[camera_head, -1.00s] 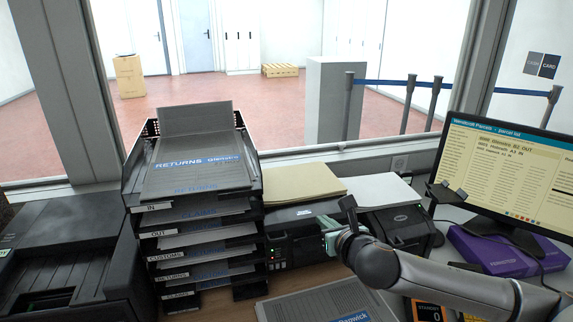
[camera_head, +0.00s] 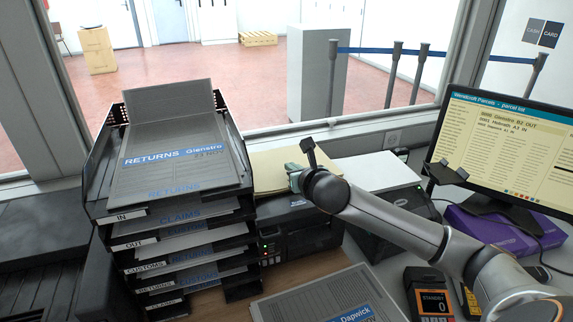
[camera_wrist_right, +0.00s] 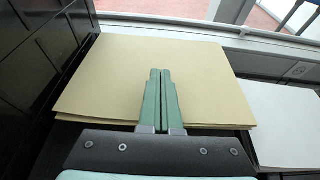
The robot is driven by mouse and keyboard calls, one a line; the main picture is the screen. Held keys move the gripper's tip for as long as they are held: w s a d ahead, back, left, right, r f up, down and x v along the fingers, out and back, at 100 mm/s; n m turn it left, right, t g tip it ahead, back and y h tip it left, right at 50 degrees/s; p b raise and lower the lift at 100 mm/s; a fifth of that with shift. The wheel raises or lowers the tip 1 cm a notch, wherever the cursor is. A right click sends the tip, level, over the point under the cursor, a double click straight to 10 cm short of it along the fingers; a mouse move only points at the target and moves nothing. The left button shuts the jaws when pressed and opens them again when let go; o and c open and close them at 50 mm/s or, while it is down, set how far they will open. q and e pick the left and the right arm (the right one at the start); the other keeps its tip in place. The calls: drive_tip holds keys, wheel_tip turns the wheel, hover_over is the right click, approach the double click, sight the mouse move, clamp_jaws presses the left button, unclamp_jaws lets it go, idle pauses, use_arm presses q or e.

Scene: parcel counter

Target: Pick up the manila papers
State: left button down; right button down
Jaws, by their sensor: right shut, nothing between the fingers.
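The manila papers (camera_head: 270,168) lie as a flat stack on top of a black printer (camera_head: 290,232), just right of the tray tower. In the right wrist view the stack (camera_wrist_right: 125,75) fills the middle, its near edge facing me. My right gripper (camera_head: 296,168) is at the stack's right part in the head view, and hides some of it. In the right wrist view its green fingers (camera_wrist_right: 160,72) are closed together, with nothing between them, over the near part of the papers. I cannot tell whether they touch the paper. My left gripper is not in view.
The black letter-tray tower (camera_head: 100,190) holds grey returns sheets and stands close on the left. A white paper stack (camera_head: 370,172) lies on another printer to the right. A monitor (camera_head: 500,140), purple box (camera_head: 490,228) and card terminal (camera_head: 432,300) are farther right. The window is behind.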

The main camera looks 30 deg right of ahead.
sight(283, 163)
drive_tip(key=x, duration=0.4)
drive_tip(key=shift+w+r, duration=0.2)
drive_tip(key=shift+r, duration=0.05)
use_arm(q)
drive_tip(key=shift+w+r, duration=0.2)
use_arm(e)
drive_tip(key=shift+f, duration=0.4)
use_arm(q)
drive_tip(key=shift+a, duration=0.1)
use_arm(e)
drive_tip(key=shift+s+f, duration=0.1)
